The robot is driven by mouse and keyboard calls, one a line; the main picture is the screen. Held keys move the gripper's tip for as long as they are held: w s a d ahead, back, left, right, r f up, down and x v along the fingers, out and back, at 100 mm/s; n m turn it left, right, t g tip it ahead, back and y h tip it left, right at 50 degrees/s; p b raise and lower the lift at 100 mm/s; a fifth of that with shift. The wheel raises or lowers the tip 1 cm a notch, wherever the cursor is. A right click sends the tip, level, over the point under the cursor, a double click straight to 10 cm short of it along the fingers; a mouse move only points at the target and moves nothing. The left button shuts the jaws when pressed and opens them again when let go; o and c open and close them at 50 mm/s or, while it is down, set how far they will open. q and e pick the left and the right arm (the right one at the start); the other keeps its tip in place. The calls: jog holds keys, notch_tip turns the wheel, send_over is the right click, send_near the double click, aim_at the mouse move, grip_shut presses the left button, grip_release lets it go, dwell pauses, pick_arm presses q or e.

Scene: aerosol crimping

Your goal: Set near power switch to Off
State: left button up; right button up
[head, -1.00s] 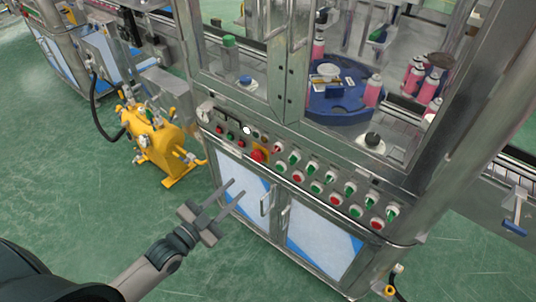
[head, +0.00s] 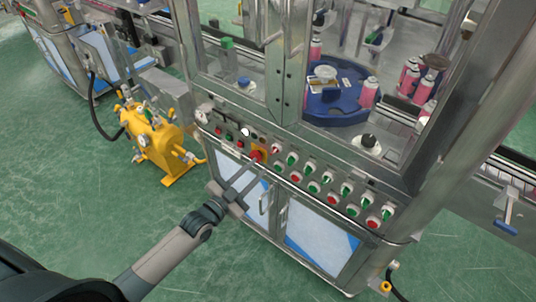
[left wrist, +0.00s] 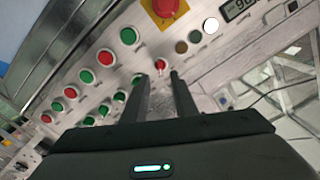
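A row of rotary switches runs along the machine's sloped front panel. One with a red handle (head: 275,148) sits just right of the red emergency stop (head: 256,156); the others mostly have green handles. I see no readable label naming the power switch. In the left wrist view the red-handled switch (left wrist: 160,65) lies just beyond my fingertips, in line with the gap between them. My left gripper (head: 255,170) is open and empty, its two fingers apart and pointing at the panel. It also shows in the left wrist view (left wrist: 159,76). My right gripper is out of view.
The emergency stop (left wrist: 166,10) on its yellow plate is close above my fingers. Green and red push buttons (left wrist: 106,57) line the panel beside the switches. Cabinet doors (head: 322,242) with handles are below. A yellow tank unit (head: 157,145) stands left on open green floor.

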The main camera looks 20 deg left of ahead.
aim_at(272, 153)
pick_arm(q)
jog(key=shift+p+x, duration=0.65)
jog(key=shift+x, duration=2.85)
grip_shut()
